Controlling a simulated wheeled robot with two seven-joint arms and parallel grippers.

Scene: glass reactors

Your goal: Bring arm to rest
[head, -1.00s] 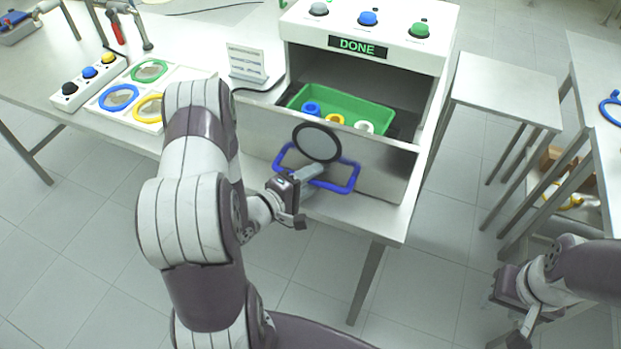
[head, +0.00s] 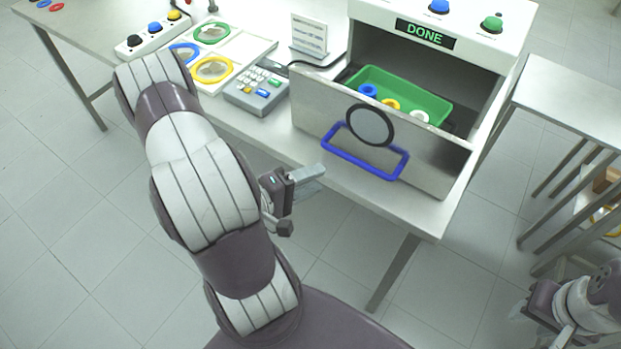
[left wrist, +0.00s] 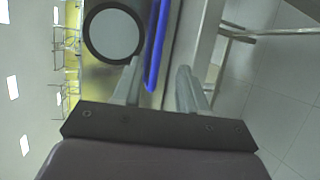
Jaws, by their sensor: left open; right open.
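My left gripper (head: 308,178) is open and empty, in front of the table edge and left of the blue drawer handle (head: 364,160). It is apart from the handle in the head view. In the left wrist view the open fingers (left wrist: 160,90) show with the blue handle (left wrist: 156,45) beyond them. My right gripper (head: 530,325) is at the lower right, partly cut off by the frame, over the floor. The drawer (head: 440,170) of the machine stands open, with a green tray (head: 440,103) inside holding blue, yellow and white rings.
The machine's display (head: 425,32) reads DONE. A keypad box (head: 256,92), a panel with coloured rings (head: 240,50) and a button box (head: 150,38) stand on the table to the left. A side table (head: 575,100) is at right. Floor in front is clear.

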